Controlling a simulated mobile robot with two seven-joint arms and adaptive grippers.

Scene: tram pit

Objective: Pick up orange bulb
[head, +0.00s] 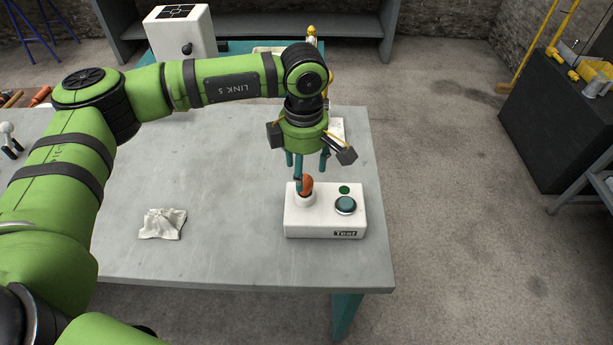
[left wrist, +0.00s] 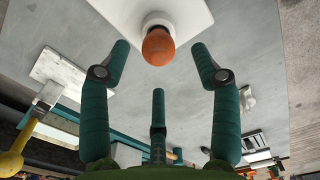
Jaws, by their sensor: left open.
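The orange bulb (head: 307,184) sits upright in the white socket (head: 304,199) on the left part of the white test box (head: 325,222). The box also carries a round dark button and a green spot. My left gripper (head: 306,170) is just above and behind the bulb, with its teal fingers pointing down. One finger partly overlaps the bulb in the head view. In the left wrist view the bulb (left wrist: 158,47) is beyond the spread, open fingers (left wrist: 160,75), and nothing is held between them. My right gripper is not in view.
The box stands near the right front of the grey table (head: 235,250). A crumpled white cloth (head: 162,224) lies to its left, with bare tabletop between. Tools lie at the table's far left. A white box (head: 180,30) stands behind the table.

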